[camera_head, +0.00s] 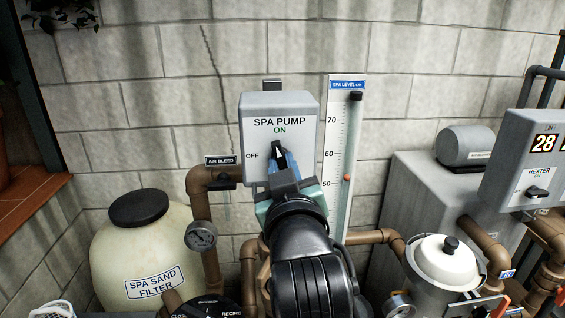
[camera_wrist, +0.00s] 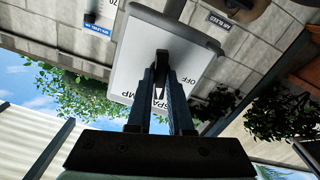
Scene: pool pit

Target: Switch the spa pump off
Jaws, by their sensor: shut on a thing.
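The spa pump switch box (camera_head: 295,107) is a grey box on the block wall, with a white face reading SPA PUMP, ON at the top and OFF at the left. Its black knob (camera_head: 277,148) points up towards ON, leaning slightly left; its lower part is hidden by my gripper. My gripper (camera_head: 281,162) reaches the box from below and is shut on the knob. In the wrist view the box (camera_wrist: 190,62) appears upside down, and the fingers (camera_wrist: 161,72) close around the black knob (camera_wrist: 162,58).
A brown pipe with an AIR BLEED tag (camera_head: 221,160) is close left of the box. The SPA LEVEL gauge (camera_head: 337,130) stands close right. The sand filter (camera_head: 140,245) is lower left; the heater box (camera_head: 520,160) is at right.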

